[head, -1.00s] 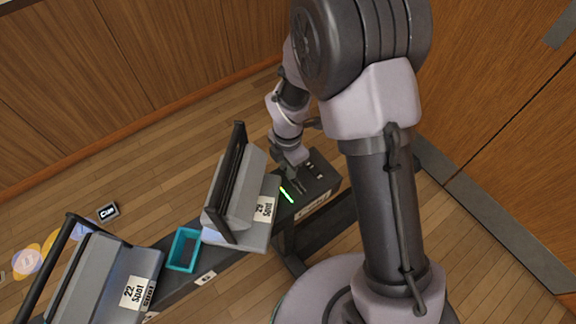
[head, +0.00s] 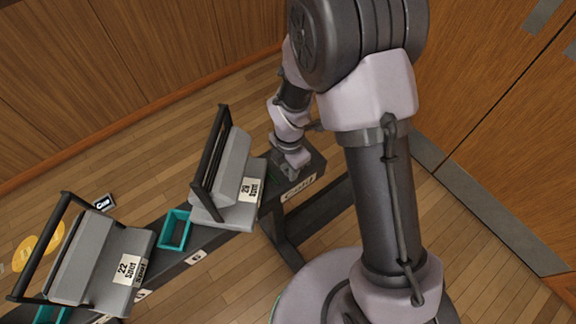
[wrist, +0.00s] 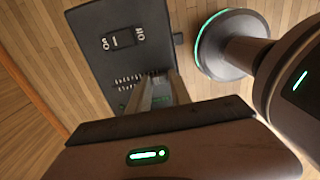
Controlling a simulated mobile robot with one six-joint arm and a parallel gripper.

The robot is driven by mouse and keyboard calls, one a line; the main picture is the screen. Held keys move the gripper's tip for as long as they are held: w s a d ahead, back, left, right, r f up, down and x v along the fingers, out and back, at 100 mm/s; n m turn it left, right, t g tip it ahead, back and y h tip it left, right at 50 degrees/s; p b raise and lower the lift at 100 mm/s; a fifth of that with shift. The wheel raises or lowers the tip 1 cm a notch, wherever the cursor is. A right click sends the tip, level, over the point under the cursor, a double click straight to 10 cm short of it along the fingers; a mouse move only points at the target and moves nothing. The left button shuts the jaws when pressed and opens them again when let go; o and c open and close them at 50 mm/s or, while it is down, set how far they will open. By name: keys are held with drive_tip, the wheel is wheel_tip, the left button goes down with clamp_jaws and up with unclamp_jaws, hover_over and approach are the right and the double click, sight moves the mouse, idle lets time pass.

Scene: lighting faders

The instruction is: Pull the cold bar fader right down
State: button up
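The dark fader box with the "Cold" label (head: 299,188) is at the right end of the long dark rail in the head view. My gripper (head: 291,160) is down over the top of this box and covers most of its face. In the wrist view the box's dark panel (wrist: 120,55) shows a row of white scale marks and small green lights close to my fingers (wrist: 160,88). The fader's knob is hidden behind my gripper.
A lamp labelled 29 Spot (head: 236,175) stands just left of the box, and one labelled 22 Spot (head: 105,265) further left. A teal tray (head: 174,232) lies between them. A labelled switch (wrist: 123,38) is on the panel. Wooden walls stand behind and right.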

drive_tip(key=o, duration=0.4)
drive_tip(key=shift+s+d, duration=0.1)
drive_tip(key=shift+s, duration=0.05)
drive_tip(key=shift+c, duration=0.2)
drive_tip(key=shift+r, duration=0.1)
wheel_tip(320, 180, up, 17)
drive_tip(key=p, duration=0.7)
